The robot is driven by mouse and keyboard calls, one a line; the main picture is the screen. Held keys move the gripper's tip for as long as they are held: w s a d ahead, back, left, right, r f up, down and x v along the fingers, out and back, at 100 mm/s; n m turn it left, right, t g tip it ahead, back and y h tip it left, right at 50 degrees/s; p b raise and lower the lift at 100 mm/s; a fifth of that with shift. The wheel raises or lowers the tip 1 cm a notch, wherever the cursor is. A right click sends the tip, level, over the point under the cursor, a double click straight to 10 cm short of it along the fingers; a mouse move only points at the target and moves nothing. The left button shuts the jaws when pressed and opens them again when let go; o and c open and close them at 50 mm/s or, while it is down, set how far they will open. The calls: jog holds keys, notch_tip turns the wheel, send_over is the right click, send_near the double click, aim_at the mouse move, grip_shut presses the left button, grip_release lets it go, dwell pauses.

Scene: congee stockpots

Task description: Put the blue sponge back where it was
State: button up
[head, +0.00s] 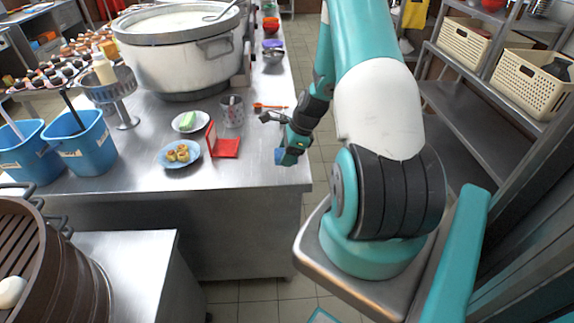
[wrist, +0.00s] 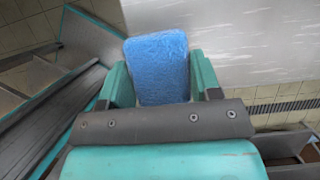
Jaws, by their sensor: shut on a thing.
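The blue sponge (wrist: 157,68) is a textured rectangular block held between the two fingers of my gripper (wrist: 160,85) in the wrist view. In the head view my gripper (head: 288,157) is at the right edge of the steel counter (head: 262,178), and a small blue patch of the sponge (head: 278,156) shows at its tip. Most of the sponge is hidden there by the gripper. I cannot tell its exact height relative to the counter top.
Near the gripper stand a red napkin holder (head: 226,147), a blue plate (head: 165,157) with small yellow food, a white plate (head: 203,121) with a green block, and a glass (head: 233,112). A large stockpot (head: 180,65) stands behind. The counter's front right corner is bare.

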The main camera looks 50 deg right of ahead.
aim_at(287, 174)
jog(key=shift+f, duration=2.75)
jog(key=o, duration=0.9)
jog(key=shift+f, duration=0.1)
